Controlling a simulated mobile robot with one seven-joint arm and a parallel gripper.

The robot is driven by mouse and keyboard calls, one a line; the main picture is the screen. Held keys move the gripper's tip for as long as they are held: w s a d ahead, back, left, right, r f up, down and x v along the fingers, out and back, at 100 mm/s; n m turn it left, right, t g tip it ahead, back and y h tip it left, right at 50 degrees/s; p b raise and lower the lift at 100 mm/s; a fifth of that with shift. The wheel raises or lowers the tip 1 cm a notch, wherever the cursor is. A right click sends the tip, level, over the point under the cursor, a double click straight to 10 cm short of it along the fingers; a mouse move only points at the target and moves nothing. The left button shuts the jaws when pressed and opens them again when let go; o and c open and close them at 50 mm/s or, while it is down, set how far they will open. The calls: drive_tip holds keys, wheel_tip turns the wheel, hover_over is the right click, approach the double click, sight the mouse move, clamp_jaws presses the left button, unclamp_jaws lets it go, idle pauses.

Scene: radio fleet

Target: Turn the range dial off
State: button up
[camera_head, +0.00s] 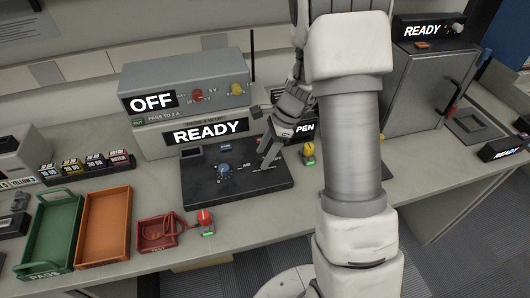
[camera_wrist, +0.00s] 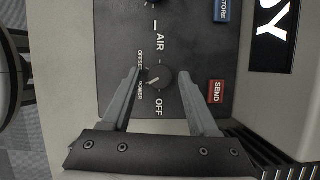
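A small dark round dial (camera_wrist: 159,78) sits on a black panel (camera_wrist: 120,50), with printed words AIR, OFF and what looks like OFFSET POWER around it. A short pale mark on it points toward the lower left, not squarely at OFF. I cannot read a range label. My gripper (camera_wrist: 158,85) is open, its fingertips at either side of the dial with gaps visible. In the head view my gripper (camera_head: 266,163) is over the right part of the black panel (camera_head: 210,195) and hides the dial there. A blue knob (camera_head: 222,170) is left of it.
A blue STORE button (camera_wrist: 222,10) and a red SEND button (camera_wrist: 216,91) lie on the panel. A box reading READY (camera_head: 208,132) stands behind it, under a unit reading OFF (camera_head: 152,102). Green (camera_head: 30,235) and orange (camera_head: 104,228) trays are at left.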

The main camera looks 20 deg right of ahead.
clamp_jaws()
drive_tip(key=shift+n, duration=0.3)
drive_tip(key=n+p, duration=0.1)
drive_tip(key=n+g, duration=0.1)
drive_tip(key=n, duration=0.1)
drive_tip(key=n+g+p, duration=0.1)
drive_tip(key=n, duration=0.1)
drive_tip(key=shift+w+r+h+p, duration=0.1)
drive_tip(key=shift+w+h+p, duration=0.15)
drive_tip(key=shift+h+p, duration=0.05)
drive_tip(key=n+g, duration=0.1)
drive_tip(key=n, duration=0.2)
drive_tip(key=n+g+h+p, duration=0.1)
drive_tip(key=n, duration=0.2)
drive_tip(key=shift+w+a, duration=0.15)
drive_tip(key=shift+n+h, duration=0.3)
drive_tip(key=shift+o, duration=1.1)
unclamp_jaws()
